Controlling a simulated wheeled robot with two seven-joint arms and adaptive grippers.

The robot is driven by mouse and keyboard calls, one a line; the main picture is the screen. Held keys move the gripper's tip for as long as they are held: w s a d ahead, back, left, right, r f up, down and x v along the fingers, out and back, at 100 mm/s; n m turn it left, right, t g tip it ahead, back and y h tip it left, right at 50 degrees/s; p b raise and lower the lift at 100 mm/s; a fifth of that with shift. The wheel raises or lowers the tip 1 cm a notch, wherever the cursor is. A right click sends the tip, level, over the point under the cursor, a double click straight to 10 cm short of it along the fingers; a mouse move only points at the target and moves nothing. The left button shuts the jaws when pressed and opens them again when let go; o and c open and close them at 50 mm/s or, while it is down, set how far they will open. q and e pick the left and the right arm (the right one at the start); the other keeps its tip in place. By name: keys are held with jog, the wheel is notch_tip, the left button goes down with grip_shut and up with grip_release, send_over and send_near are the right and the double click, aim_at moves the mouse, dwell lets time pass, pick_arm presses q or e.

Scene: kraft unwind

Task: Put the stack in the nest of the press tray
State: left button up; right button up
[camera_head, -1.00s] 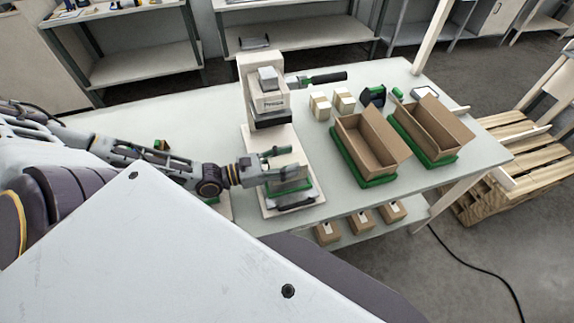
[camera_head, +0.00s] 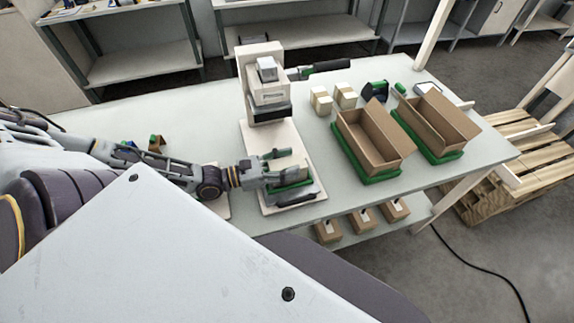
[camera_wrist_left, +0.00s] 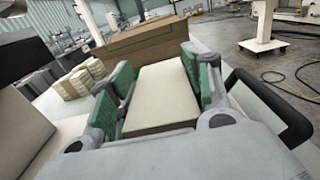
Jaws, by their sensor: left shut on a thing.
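My left gripper (camera_head: 288,170) is shut on the stack, a cream-topped block with brown sides (camera_wrist_left: 163,92). Its green-padded fingers lie on either side of the stack in the left wrist view. The gripper is over the front of the press's pale base plate (camera_head: 263,160). The press tray is mostly hidden under the gripper; its dark handle (camera_head: 298,200) shows at the front. The nest is hidden, and I cannot tell whether the stack touches it. The press (camera_head: 265,85) stands behind the gripper. My right gripper is not in view.
Two open cardboard boxes (camera_head: 372,140) (camera_head: 437,118) sit in green holders right of the press. Small cream blocks (camera_head: 345,95) stand behind them. The press lever (camera_head: 325,67) sticks out to the right. Small brown boxes (camera_head: 362,217) are on the lower shelf.

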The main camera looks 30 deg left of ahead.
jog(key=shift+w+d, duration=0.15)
pick_arm(q)
jog(key=o, duration=1.2)
jog(key=shift+f, duration=0.1)
jog(key=shift+o, duration=0.2)
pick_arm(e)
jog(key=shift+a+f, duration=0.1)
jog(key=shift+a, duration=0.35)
